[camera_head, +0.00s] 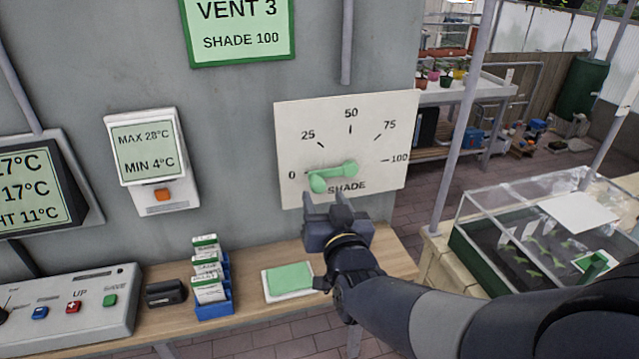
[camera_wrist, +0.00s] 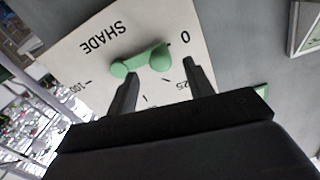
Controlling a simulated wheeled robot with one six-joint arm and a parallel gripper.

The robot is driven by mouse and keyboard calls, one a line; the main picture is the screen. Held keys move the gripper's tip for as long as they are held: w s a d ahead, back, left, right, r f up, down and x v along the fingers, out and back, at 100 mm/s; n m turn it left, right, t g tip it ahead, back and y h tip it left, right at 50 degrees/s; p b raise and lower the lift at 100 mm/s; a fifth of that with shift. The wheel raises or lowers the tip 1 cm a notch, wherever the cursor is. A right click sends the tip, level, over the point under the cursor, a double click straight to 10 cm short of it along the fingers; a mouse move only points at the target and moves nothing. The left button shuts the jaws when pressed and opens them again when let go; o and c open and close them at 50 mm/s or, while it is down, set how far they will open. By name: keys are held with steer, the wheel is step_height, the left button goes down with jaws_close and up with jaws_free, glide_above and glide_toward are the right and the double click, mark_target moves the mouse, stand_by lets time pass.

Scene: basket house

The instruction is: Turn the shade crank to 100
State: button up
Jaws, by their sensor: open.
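The shade crank (camera_head: 334,175) is a green handle on a white dial plate (camera_head: 385,112) fixed to the grey wall. The dial is marked 0, 25, 50, 75 and 100, with the word SHADE below the crank. The crank's knob end lies at the left, close to the 0 mark. My gripper (camera_head: 341,201) is just below and in front of the crank, open and empty. In the wrist view the dial appears upside down, and the crank (camera_wrist: 141,61) lies just beyond the fingertips of my gripper (camera_wrist: 161,68). I see no clear contact.
A green sign (camera_head: 240,30) reads VENT 3, SHADE 100. Below, a wooden shelf (camera_head: 245,312) holds a green sponge-like block (camera_head: 289,279), a blue packet holder (camera_head: 213,300) and a control box (camera_head: 75,305). A glass-sided planter (camera_head: 535,230) stands at right.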

mark_target(319, 189)
steer(key=shift+p+x, duration=0.6)
steer(key=shift+x, duration=2.05)
jaws_close()
